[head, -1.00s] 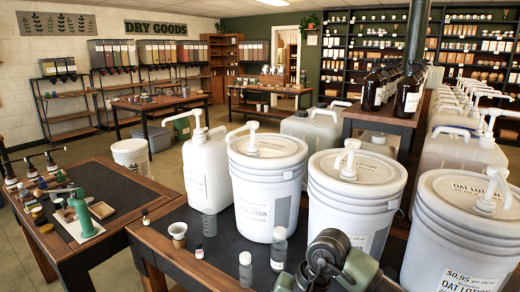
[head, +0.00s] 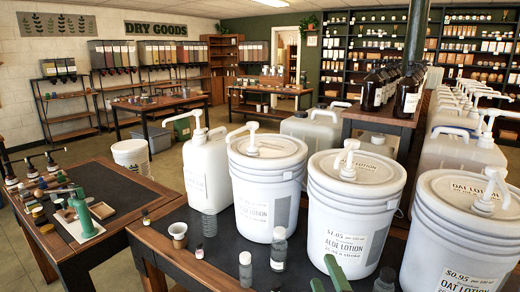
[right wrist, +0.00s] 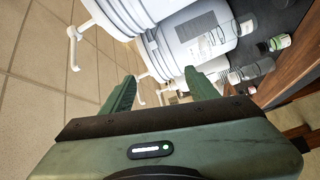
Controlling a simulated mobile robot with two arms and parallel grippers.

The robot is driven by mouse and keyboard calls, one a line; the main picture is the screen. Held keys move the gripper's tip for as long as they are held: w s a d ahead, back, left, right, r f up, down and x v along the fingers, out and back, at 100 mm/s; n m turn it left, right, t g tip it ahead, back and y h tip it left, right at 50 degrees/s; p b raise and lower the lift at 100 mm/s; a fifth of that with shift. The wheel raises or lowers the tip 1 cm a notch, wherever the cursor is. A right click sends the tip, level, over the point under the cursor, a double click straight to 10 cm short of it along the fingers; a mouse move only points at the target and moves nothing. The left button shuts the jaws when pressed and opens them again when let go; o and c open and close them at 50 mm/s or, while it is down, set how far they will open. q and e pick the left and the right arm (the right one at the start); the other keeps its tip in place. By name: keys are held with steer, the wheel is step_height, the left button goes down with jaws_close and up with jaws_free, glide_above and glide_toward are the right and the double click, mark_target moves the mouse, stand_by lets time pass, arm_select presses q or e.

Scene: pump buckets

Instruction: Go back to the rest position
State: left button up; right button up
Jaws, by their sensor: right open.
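My right gripper (head: 323,270) shows only as green fingertips at the bottom edge of the head view, in front of the Aloe Lotion bucket (head: 352,215). In the right wrist view its two green fingers (right wrist: 160,76) stand wide apart with nothing held between them. White buckets and bottles lie beyond the fingers there, and the view is strongly tilted. My left gripper is not in either view.
Floor shows between the tables.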

steer(key=s+d+f+m+g+h, duration=0.25)
steer(key=s+f+m+g, duration=0.2)
steer(key=f, duration=0.35)
steer(key=s+d+f+m+g+h, duration=0.1)
steer(key=s+d+f+m+g, duration=0.3)
steer(key=f, duration=0.3)
steer(key=s+f+m+g+y, duration=0.1)
steer(key=s+f+m+g, duration=0.25)
steer(key=s, duration=0.55)
steer(key=s+f+m+g+y, duration=0.1)
steer(key=s+f+m+g, duration=0.15)
steer(key=s+f, duration=0.45)
steer(key=s+f+g, duration=0.2)
steer(key=s+f, duration=0.1)
steer(key=f, duration=2.1)
steer(key=s+d+f, duration=0.3)
steer(key=s+f, duration=1.3)
steer(key=s, duration=0.1)
steer(key=shift+s+f+n+g, duration=0.15)
steer(key=shift+f+n+g, duration=0.05)
steer(key=shift+n+g, duration=0.25)
